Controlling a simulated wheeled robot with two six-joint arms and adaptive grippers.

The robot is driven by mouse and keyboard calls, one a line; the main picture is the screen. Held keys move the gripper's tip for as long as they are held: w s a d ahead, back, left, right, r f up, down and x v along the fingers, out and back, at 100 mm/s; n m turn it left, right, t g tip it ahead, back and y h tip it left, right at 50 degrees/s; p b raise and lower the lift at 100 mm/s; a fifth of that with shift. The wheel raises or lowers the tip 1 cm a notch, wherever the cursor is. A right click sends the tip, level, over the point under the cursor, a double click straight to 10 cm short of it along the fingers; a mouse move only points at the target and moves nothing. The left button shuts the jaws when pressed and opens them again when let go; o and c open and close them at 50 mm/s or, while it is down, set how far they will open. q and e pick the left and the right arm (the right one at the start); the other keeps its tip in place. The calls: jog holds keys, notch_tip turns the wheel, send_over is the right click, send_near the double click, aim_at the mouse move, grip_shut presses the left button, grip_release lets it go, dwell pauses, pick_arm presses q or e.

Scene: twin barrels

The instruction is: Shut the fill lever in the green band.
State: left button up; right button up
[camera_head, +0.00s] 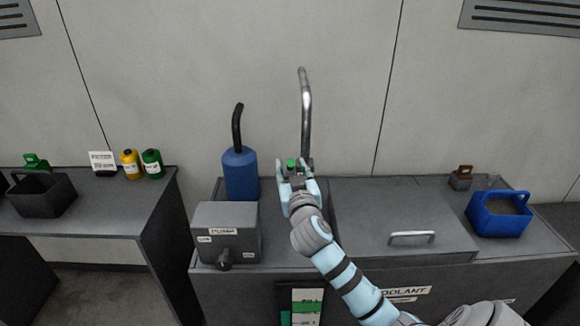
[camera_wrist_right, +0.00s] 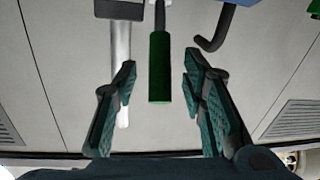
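The fill lever shows as a green grip (camera_wrist_right: 160,70) on a thin grey stem in the right wrist view. In the head view its green end (camera_head: 291,163) shows beside the bent metal spout (camera_head: 305,100). My right gripper (camera_head: 295,171) is at the lever, at the foot of the spout. In the wrist view its two fingers are open, one on each side of the green grip, with gaps on both sides. A dark gauge strip (camera_head: 306,295) with white and green parts is on the cabinet front, partly cut off by the frame. My left gripper is not in view.
A blue canister (camera_head: 241,175) with a black hose stands left of my right gripper. A grey box (camera_head: 226,233) with a knob is in front of it. A lid (camera_head: 390,215) with a handle and a blue carrier (camera_head: 498,216) are to the right.

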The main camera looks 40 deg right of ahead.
jog(key=shift+x, duration=0.9)
grip_shut()
